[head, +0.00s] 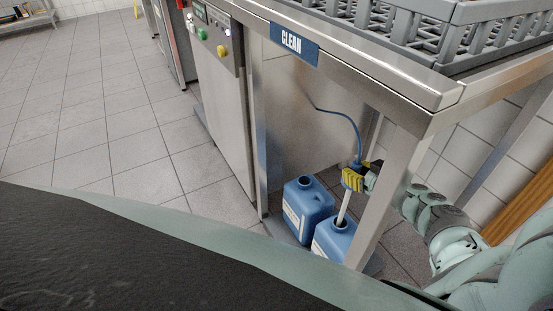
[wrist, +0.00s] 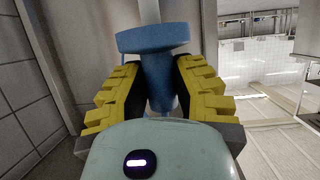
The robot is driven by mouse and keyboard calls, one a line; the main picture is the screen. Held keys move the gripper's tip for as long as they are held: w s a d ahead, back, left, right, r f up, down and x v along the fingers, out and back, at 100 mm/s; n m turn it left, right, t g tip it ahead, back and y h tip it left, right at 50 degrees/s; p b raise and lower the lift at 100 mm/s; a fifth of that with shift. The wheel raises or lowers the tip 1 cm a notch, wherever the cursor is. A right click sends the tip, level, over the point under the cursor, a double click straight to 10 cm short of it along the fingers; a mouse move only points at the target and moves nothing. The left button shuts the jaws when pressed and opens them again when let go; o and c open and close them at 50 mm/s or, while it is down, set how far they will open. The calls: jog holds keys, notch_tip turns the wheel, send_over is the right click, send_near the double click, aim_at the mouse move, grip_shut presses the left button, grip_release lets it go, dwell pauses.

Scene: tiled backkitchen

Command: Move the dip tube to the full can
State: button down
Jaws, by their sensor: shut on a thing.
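The dip tube (head: 344,207) is a pale, nearly upright, slightly tilted tube with a blue head and a blue hose at its top. My gripper (head: 354,179) is shut on the blue head; in the wrist view its yellow fingers press both sides of the blue head (wrist: 155,40). Two blue cans stand under the steel table: a rear-left can (head: 302,203) with an open neck, and a nearer right can (head: 330,240). The tube's lower end is at the nearer can's opening; how deep it sits is hidden. I cannot tell which can is full.
A steel table (head: 375,70) with a CLEAN sign (head: 294,41) roofs the space; its front leg (head: 388,190) stands close to my gripper. Grey racks (head: 400,30) sit on top. A machine (head: 218,90) is at left. The tiled floor (head: 110,120) is free on the left.

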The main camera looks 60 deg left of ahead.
aim_at(343, 215)
jog(key=shift+f+b, duration=8.2)
jog(key=shift+b, duration=1.4)
jog(key=shift+f+b, duration=0.35)
jog(key=shift+f, duration=0.55)
jog(key=shift+d+p, duration=0.2)
jog(key=shift+p, duration=0.25)
jog(key=shift+f, duration=0.5)
jog(key=c, duration=0.8)
grip_release()
